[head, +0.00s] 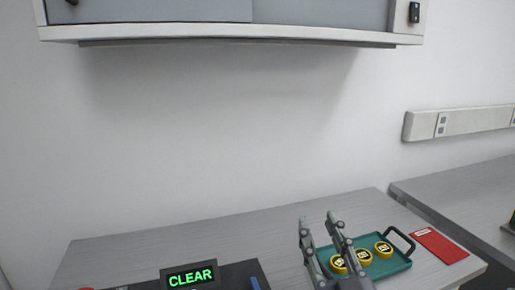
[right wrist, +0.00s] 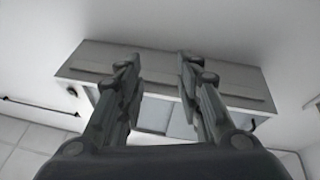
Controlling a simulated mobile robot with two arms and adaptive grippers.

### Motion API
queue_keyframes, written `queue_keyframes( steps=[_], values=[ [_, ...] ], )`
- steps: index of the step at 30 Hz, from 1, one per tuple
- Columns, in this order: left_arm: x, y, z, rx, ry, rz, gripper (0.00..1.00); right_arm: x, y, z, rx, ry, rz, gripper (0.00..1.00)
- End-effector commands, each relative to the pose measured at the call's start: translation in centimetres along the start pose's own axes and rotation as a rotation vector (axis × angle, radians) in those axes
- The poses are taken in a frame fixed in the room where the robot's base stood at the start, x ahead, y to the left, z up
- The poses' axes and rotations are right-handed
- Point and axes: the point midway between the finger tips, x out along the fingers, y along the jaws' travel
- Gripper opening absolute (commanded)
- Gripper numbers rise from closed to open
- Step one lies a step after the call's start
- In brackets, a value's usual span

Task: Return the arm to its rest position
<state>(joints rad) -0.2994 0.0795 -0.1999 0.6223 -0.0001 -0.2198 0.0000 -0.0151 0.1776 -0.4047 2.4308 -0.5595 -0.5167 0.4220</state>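My right gripper (head: 319,222) points upward in the head view, in front of the left part of a teal tray. Its two fingers stand apart with nothing between them. In the right wrist view my right gripper (right wrist: 158,62) also shows open and empty, with the wall cabinet (right wrist: 230,90) and ceiling beyond it. My left gripper is in neither view.
The teal tray (head: 398,265) holds yellow round pieces (head: 383,248) on the grey table (head: 200,240). A red booklet (head: 440,245) lies to its right. A dark device with a green "CLEAR" display (head: 190,277) stands at front left. The wall cabinet (head: 230,32) hangs above.

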Motion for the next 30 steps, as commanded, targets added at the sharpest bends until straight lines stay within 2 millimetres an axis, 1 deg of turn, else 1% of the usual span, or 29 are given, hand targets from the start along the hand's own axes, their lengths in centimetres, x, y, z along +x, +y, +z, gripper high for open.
queue_keyframes(
  steps=[1, 2, 3, 5, 6, 8, 9, 11, 12, 14, 15, 17, 18, 20, 21, 23, 24, 25, 29, 30],
  values=[
    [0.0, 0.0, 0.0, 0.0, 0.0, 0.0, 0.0, -1.1, 0.9, 3.7, 0.011, -0.129, 0.031, 0.33],
    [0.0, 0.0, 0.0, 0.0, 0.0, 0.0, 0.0, -1.9, 1.5, 5.8, 0.017, -0.206, 0.047, 0.33],
    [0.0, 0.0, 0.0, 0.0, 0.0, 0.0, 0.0, -3.2, 2.0, 8.5, 0.021, -0.309, 0.064, 0.33],
    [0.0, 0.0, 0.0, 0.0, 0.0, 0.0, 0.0, -5.6, 2.6, 12.4, 0.028, -0.463, 0.081, 0.33],
    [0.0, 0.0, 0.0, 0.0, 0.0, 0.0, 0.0, -7.5, 3.0, 14.9, 0.031, -0.566, 0.089, 0.33],
    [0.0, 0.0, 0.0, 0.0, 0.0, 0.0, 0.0, -10.6, 3.2, 18.3, 0.037, -0.718, 0.091, 0.33],
    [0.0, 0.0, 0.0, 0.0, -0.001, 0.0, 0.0, -12.9, 3.2, 20.2, 0.041, -0.818, 0.088, 0.33],
    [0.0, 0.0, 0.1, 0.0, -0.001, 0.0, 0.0, -16.5, 3.1, 22.8, 0.046, -0.961, 0.077, 0.33],
    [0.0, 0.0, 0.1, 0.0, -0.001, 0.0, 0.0, -18.9, 2.9, 24.1, 0.05, -1.048, 0.067, 0.33],
    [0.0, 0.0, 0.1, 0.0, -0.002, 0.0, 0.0, -22.2, 2.6, 25.6, 0.057, -1.169, 0.046, 0.33],
    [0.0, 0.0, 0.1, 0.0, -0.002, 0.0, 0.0, -24.4, 2.4, 26.4, 0.061, -1.243, 0.031, 0.33],
    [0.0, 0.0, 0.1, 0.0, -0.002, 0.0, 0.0, -27.5, 2.0, 27.2, 0.067, -1.346, 0.005, 0.33],
    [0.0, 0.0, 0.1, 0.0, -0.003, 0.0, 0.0, -29.5, 1.8, 27.6, 0.073, -1.411, -0.012, 0.33],
    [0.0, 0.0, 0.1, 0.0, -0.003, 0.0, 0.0, -32.4, 1.4, 27.9, 0.081, -1.504, -0.042, 0.33],
    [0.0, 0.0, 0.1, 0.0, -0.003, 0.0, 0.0, -34.3, 1.1, 28.1, 0.086, -1.564, -0.063, 0.33],
    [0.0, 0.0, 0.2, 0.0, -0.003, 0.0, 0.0, -36.8, 0.7, 28.3, 0.095, -1.642, -0.093, 0.33],
    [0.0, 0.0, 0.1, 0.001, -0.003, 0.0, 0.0, -36.4, 0.6, 29.7, 0.093, -1.633, -0.091, 0.33],
    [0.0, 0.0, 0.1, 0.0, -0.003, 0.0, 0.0, -36.4, 0.4, 30.6, 0.092, -1.635, -0.09, 0.33],
    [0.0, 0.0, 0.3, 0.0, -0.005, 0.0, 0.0, -37.0, -0.1, 34.2, 0.092, -1.648, -0.093, 0.33],
    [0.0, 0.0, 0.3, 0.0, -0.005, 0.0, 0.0, -37.3, -0.3, 35.4, 0.092, -1.652, -0.094, 0.33]
  ],
)
